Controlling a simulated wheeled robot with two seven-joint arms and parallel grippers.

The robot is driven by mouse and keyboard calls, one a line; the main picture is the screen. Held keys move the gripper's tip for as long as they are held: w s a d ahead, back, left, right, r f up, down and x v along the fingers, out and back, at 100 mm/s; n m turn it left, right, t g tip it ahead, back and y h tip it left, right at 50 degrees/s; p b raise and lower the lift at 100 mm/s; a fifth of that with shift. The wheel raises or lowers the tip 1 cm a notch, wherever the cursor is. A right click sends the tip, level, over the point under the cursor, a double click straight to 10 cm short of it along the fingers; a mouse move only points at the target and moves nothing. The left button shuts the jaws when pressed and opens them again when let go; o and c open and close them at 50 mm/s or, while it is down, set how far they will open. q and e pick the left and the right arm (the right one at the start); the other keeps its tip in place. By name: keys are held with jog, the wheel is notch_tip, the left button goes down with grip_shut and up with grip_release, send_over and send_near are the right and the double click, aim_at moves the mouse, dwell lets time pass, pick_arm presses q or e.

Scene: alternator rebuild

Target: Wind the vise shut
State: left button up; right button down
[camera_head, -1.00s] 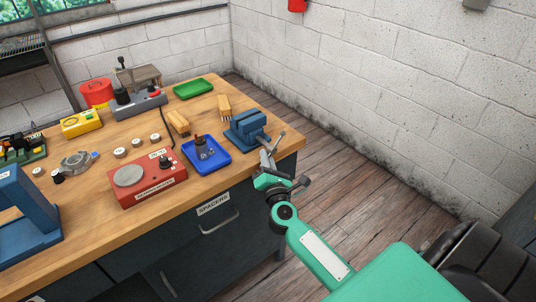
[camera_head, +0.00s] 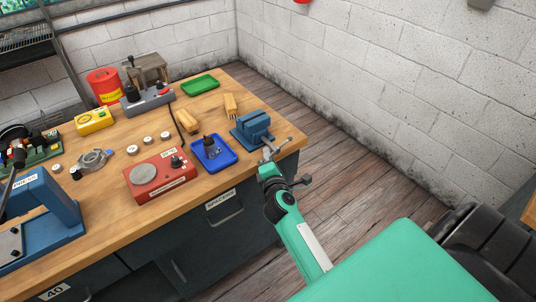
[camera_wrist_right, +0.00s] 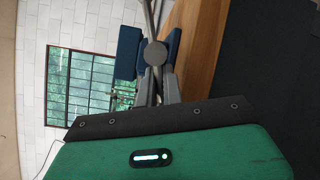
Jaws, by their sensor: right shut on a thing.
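The blue vise (camera_head: 252,128) stands at the right front corner of the workbench. Its grey handle (camera_head: 284,144) sticks out past the bench edge. My right gripper (camera_head: 267,158) is at the vise's front, shut on the handle. In the right wrist view, the gripper's fingers (camera_wrist_right: 158,84) close at the round grey screw end (camera_wrist_right: 155,53), and a bar of the handle (camera_wrist_right: 148,14) runs up from it. Blue vise parts (camera_wrist_right: 129,52) show on both sides of it. The gap between the jaws cannot be judged. My left gripper is not in view.
On the wooden bench (camera_head: 118,131), a blue tray (camera_head: 228,158) with a dark part and a red unit (camera_head: 157,178) lie left of the vise.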

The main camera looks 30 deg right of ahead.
jog(key=shift+d+r, duration=0.3)
jog(key=shift+r, duration=0.15)
jog(key=c, duration=1.7)
grip_release()
jog(key=shift+o, duration=0.7)
jog(key=shift+d, duration=0.1)
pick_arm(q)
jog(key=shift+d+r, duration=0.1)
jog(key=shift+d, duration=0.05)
pick_arm(e)
jog(key=shift+f, duration=0.2)
pick_arm(q)
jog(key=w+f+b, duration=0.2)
jog(key=b, duration=0.1)
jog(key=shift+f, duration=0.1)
pick_arm(e)
jog(key=v, duration=1.4)
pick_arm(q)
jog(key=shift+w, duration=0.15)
